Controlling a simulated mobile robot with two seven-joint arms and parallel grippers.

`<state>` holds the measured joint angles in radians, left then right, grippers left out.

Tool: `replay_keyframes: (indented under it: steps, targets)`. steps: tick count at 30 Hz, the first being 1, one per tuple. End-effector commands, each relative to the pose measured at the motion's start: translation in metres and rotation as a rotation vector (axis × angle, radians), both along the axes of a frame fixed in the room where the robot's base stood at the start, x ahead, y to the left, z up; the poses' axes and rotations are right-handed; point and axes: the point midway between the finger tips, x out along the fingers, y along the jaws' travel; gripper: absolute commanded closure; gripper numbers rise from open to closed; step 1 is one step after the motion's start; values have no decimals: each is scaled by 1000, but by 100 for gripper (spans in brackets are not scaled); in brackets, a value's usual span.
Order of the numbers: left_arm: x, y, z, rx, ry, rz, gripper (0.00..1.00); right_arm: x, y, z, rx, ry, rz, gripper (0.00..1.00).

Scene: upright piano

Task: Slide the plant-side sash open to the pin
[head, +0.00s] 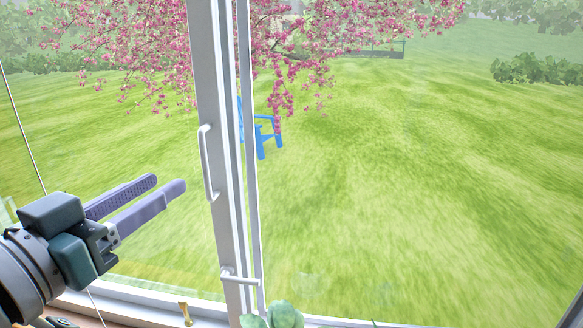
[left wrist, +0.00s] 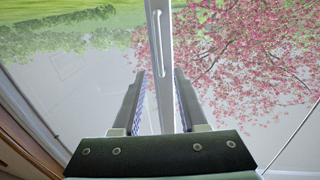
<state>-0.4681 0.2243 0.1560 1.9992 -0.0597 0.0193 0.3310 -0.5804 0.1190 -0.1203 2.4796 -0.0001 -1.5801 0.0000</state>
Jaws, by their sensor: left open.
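A white upright sash stile (head: 208,75) with a white bar handle (head: 206,165) stands in the middle of the head view. A short white peg (head: 241,280) crosses the stile low down; I cannot tell whether it is the pin. Green plant leaves (head: 284,314) show at the bottom edge, just right of the stile. My left gripper (head: 168,184) is open and empty, left of the handle and apart from it. In the left wrist view the stile (left wrist: 152,8) and handle (left wrist: 158,45) line up between the open fingers (left wrist: 159,72). My right gripper is out of view.
Glass fills both sides of the stile, with lawn (head: 400,200), a blue chair (head: 266,135) and a pink blossom tree outside. A small brass object (head: 185,313) stands near the sill at the bottom. A thin cord (head: 25,130) hangs at the left.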

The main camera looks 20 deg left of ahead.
Motion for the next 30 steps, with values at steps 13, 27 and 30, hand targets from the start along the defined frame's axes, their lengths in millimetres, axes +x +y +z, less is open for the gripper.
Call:
replay_keyframes:
  steps: [13, 27, 30]
  targets:
    - [73, 2, 1, -1, 0, -1, 58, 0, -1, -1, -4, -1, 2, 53]
    - [85, 3, 0, 0, 3, -1, 60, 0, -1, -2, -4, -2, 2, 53]
    - [85, 3, 0, 0, 3, -1, 72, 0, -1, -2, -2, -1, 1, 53]
